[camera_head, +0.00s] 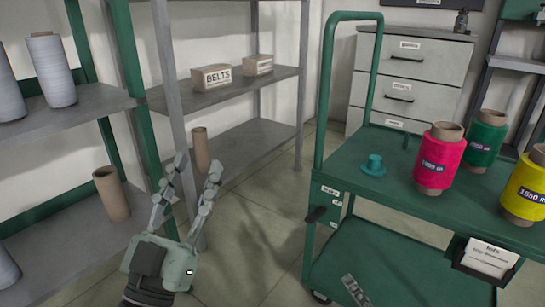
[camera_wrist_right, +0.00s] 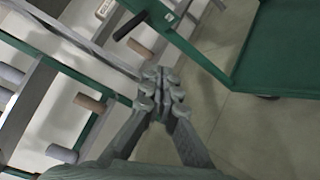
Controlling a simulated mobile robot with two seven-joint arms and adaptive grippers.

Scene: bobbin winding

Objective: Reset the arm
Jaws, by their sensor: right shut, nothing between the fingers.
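My left gripper (camera_head: 197,164) is in the lower left of the head view, pointing up, with its two fingers spread apart and nothing between them. It is in front of the grey shelf unit, left of the green cart (camera_head: 334,150). My right gripper (camera_wrist_right: 160,76) shows in the right wrist view with its fingers together and nothing held. Beyond it are the floor, shelves and cart. The right gripper cannot be made out in the head view.
Shelves hold grey cones (camera_head: 53,70), brown tubes (camera_head: 111,193) and a BELTS box (camera_head: 212,78). Floor (camera_head: 265,215) between shelves and cart is clear.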

